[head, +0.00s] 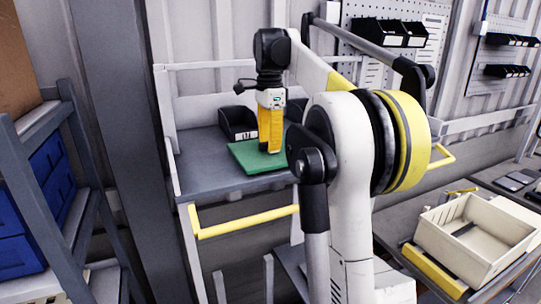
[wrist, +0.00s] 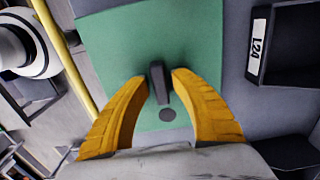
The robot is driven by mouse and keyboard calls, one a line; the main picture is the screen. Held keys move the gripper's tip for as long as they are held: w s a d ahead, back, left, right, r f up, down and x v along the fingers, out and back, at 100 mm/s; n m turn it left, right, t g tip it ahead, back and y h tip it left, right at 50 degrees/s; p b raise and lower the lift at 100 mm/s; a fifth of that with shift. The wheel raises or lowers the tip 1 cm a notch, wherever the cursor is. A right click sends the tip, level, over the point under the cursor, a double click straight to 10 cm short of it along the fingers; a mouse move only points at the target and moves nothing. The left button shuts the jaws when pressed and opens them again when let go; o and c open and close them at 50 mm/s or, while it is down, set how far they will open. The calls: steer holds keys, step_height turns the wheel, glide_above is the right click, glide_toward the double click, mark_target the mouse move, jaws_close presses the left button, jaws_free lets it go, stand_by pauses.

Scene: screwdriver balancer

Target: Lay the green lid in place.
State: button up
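The green lid (head: 247,160) is a flat green plate on the grey shelf top. It fills the middle of the wrist view (wrist: 115,50). A dark upright handle (wrist: 158,84) stands on it, with a dark round spot beside its base. My gripper (head: 270,150) points down over the lid. In the wrist view its yellow fingers (wrist: 160,75) are on either side of the handle, with thin green gaps showing, so it looks open and not closed on it. In the head view the fingers hide the handle.
A black bin (head: 238,122) stands behind the lid, and a black bin labelled L24 (wrist: 285,45) is right of it in the wrist view. A yellow rail (head: 245,222) runs along the shelf front. A cream open box (head: 475,238) sits at lower right.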

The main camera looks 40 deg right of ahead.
jaws_close()
steer(key=shift+r, duration=0.1)
step_height(320, 180, up, 7)
steer(key=p, duration=0.6)
